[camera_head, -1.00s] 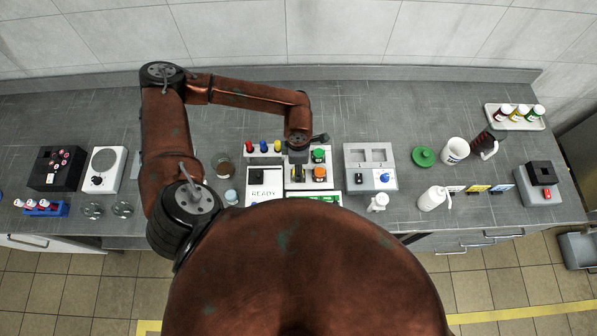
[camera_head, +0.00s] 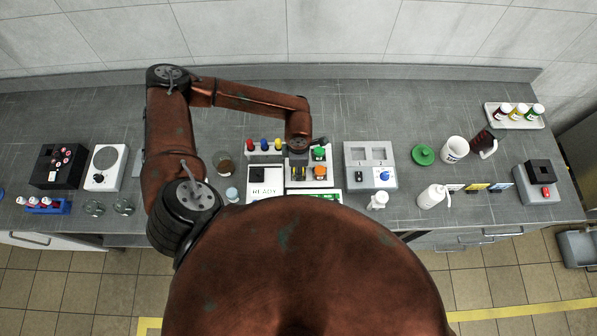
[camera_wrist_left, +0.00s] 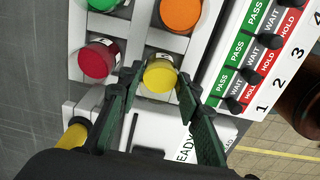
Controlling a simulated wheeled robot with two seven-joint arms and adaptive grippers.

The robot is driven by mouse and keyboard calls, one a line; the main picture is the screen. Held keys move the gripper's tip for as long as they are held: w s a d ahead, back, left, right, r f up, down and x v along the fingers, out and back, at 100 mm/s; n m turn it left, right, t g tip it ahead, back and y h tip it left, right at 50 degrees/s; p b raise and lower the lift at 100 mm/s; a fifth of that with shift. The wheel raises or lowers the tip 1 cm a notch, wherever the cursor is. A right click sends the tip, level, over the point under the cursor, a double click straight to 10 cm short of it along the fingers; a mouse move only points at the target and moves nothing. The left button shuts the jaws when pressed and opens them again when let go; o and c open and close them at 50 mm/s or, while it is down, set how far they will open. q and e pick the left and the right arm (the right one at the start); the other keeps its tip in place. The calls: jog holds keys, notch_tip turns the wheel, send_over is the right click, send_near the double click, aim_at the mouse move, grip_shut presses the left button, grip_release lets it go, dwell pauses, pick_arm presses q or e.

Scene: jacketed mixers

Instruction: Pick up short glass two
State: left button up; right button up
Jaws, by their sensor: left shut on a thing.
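A yellow-capped container (camera_wrist_left: 160,74) sits between the fingertips of my left gripper (camera_wrist_left: 158,80) in the left wrist view. The fingers are shut on it at the left front place of a white block (camera_head: 330,184). In the head view my left gripper (camera_head: 298,172) hides most of it. A red-capped container (camera_wrist_left: 98,60), a green-capped one (camera_head: 318,152) and an orange-capped one (camera_head: 319,168) stand in the same block. I cannot read a number that marks short glass two. My right gripper is not in view.
A READY panel (camera_head: 266,181) lies just left of the block. A PASS, WAIT and HOLD board (camera_wrist_left: 262,50) runs along its front. A rack with red, blue and yellow caps (camera_head: 264,147) is behind left. A grey two-window device (camera_head: 370,168) stands right.

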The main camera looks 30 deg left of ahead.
pick_arm(q)
jog(key=shift+c, duration=1.2)
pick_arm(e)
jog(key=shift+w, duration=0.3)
pick_arm(q)
jog(key=shift+r, duration=0.55)
jog(key=s+d+r+b, duration=0.4)
jog(key=s+d+r, duration=0.5)
jog(key=r, duration=0.3)
jog(key=shift+d, duration=0.8)
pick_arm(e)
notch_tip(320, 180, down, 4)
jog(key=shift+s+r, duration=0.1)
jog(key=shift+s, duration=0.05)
